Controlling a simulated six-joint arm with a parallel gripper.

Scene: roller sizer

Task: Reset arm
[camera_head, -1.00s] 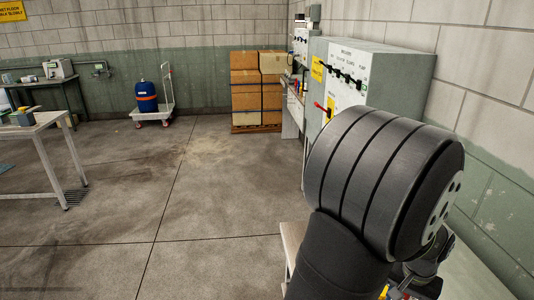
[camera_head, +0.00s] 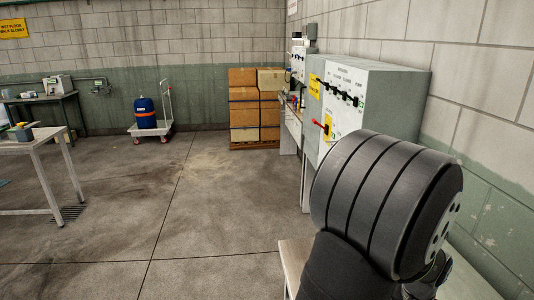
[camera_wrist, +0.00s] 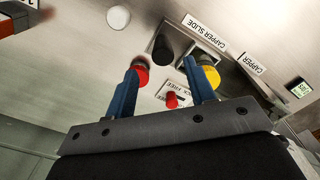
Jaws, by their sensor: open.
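My gripper (camera_wrist: 163,84) shows in the wrist view as two blue fingers spread apart, with nothing held between them. They point at a grey control panel (camera_wrist: 75,55). A red round button (camera_wrist: 140,75) shows by the left fingertip and a yellow round button (camera_wrist: 211,74) by the right one; whether the fingers touch them I cannot tell. A small red knob (camera_wrist: 171,100) shows between the fingers, beside a partly hidden label. A black knob (camera_wrist: 163,48) sits beyond the fingertips. In the head view a dark arm link of mine fills the lower right and hides the gripper.
A grey cabinet (camera_head: 395,92) with black switches and a red handle (camera_head: 320,126) stands at right, beside my arm. Stacked boxes (camera_head: 244,113), a cart with a blue drum (camera_head: 146,113) and a metal table (camera_head: 48,141) stand farther off. The middle floor is clear.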

